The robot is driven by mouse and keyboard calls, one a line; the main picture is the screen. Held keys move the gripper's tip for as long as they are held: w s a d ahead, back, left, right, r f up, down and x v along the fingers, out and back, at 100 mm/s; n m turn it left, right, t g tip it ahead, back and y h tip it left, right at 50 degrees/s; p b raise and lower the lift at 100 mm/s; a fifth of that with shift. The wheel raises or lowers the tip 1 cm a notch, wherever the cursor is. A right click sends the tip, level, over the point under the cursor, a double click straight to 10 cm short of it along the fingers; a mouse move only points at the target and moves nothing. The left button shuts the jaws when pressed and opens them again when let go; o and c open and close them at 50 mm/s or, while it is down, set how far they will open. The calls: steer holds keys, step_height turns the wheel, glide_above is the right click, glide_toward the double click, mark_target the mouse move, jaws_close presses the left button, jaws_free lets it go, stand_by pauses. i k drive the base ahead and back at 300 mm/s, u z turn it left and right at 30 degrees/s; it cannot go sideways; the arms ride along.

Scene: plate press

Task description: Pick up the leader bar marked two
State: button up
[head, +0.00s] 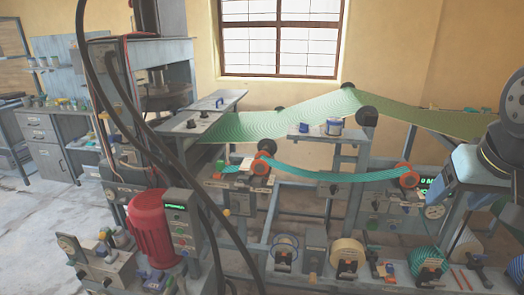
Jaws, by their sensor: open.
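I cannot pick out a leader bar marked two in the head view; no such mark is readable at this size. A teal strip (335,175) hangs in a shallow sag between two orange-red rollers, one at left (267,155) and one at right (404,172). Above it a wide green patterned web (310,108) runs from the press table over dark rollers to the right. I cannot make out my gripper's fingers in this view. Dark and grey machine-like parts fill the right edge, and they hide what lies behind them.
A press frame (120,60) with a grey table (217,104) stands at left. A red motor (151,228) and dark hanging cables (150,130) are in front. Several spools, one cream (347,252), line the low front shelf. Open floor (30,225) shows at left.

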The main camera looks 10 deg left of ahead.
mark_target(221, 165)
steer(key=z, duration=0.15)
steer(key=i, duration=1.1)
steer(key=u, duration=0.95)
